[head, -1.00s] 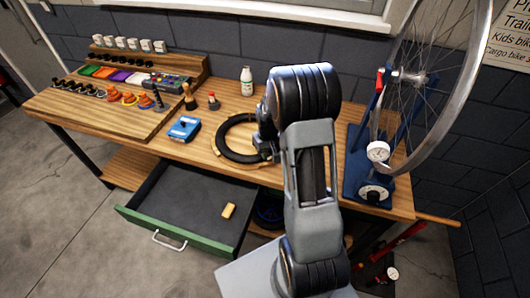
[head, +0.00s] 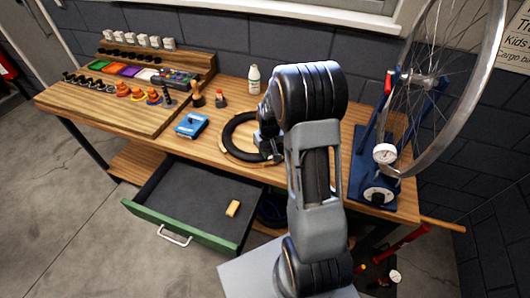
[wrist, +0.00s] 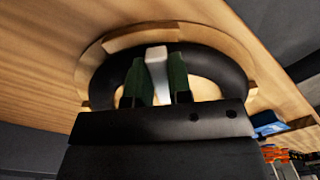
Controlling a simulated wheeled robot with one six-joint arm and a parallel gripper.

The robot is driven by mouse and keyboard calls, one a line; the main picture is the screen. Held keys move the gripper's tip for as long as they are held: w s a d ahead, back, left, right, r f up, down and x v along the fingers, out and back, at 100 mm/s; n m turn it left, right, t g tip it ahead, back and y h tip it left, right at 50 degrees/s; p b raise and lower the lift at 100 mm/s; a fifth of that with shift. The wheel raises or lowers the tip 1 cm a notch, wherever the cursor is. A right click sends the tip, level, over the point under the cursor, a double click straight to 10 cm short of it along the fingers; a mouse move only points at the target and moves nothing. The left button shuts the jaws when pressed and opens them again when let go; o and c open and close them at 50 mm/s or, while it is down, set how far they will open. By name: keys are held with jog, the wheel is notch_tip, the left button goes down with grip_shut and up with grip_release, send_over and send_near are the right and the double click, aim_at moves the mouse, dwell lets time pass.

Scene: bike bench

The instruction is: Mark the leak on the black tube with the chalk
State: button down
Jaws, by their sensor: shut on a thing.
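The black tube (head: 229,141) lies as a ring on a pale wooden holder on the bench, left of my arm in the head view. In the wrist view the tube (wrist: 215,62) curves behind my fingers, with the wooden holder (wrist: 112,42) around it. My gripper (wrist: 157,82) has green fingers shut on a white stick, the chalk (wrist: 157,62). The chalk's end overlaps the far side of the tube in the wrist view; I cannot tell whether it touches. I see no clear leak or mark. My arm hides the gripper's fingertips in the head view.
A wheel on a blue stand (head: 383,190) is at the right. An open drawer (head: 200,238) with a yellow block (head: 233,208) juts out in front.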

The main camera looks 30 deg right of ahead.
jog(key=shift+r+p, duration=2.05)
jog(key=shift+r, duration=1.15)
jog(key=shift+f, duration=0.15)
